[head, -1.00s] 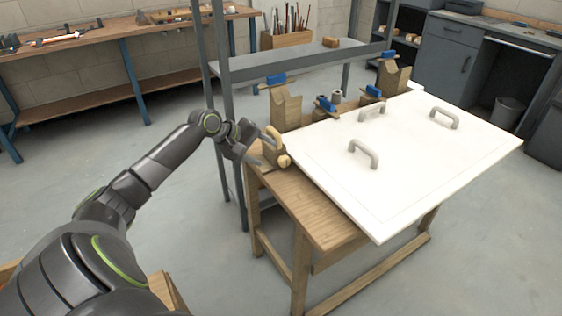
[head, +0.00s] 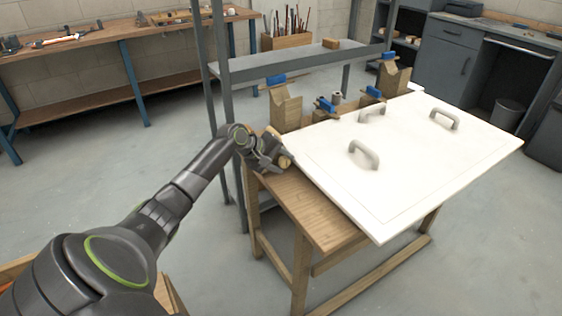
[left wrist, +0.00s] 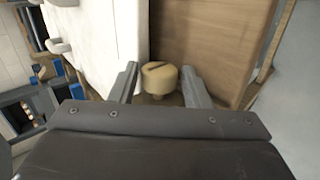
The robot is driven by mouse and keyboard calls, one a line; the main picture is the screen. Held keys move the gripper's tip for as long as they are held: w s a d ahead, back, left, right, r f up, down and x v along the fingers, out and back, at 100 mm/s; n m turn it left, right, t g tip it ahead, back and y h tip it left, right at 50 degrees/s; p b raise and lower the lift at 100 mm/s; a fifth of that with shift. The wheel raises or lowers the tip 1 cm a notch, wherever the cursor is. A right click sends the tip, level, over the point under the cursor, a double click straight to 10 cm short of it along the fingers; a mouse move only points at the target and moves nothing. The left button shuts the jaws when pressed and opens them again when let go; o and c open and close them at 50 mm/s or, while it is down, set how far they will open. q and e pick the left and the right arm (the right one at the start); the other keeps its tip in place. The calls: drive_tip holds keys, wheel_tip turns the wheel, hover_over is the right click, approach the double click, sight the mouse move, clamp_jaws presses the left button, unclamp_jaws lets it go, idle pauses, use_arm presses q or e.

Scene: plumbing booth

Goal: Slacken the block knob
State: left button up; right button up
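The block knob (left wrist: 160,77) is a round, pale wooden knob with a dark slot in its face. In the left wrist view it lies between the two fingers of my left gripper (left wrist: 168,85), which are apart with a visible gap on each side of it. My right gripper is not in view.
A large white panel (head: 400,175) with grey handles lies on the bench (head: 310,205), close beside the knob. Wooden blocks with blue clamps (head: 286,108) stand along its far edge. A grey metal rack (head: 228,120) rises behind the left arm.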

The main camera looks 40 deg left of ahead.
use_arm(q)
drive_tip(key=c, duration=0.6)
drive_tip(key=shift+s+f+t+h, duration=0.1)
drive_tip(key=shift+f+t+h, duration=0.1)
drive_tip(key=shift+t+h, duration=0.15)
drive_tip(key=shift+c, duration=0.2)
drive_tip(key=shift+f+t+b, duration=0.2)
drive_tip(key=shift+t+b, duration=0.15)
drive_tip(key=shift+t, duration=0.1)
drive_tip(key=shift+f+t+h+b, duration=0.3)
drive_tip(key=shift+t+b, duration=0.5)
drive_tip(key=shift+b, duration=0.4)
drive_tip(key=shift+r+b, duration=0.1)
drive_tip(key=shift+b, duration=0.35)
drive_tip(key=t+h+b, duration=0.1)
drive_tip(key=b, duration=0.1)
drive_tip(key=shift+a+r+t+b, duration=0.1)
drive_tip(key=shift+t+b, duration=0.2)
drive_tip(key=shift+b, duration=0.4)
drive_tip(key=shift+r, duration=0.1)
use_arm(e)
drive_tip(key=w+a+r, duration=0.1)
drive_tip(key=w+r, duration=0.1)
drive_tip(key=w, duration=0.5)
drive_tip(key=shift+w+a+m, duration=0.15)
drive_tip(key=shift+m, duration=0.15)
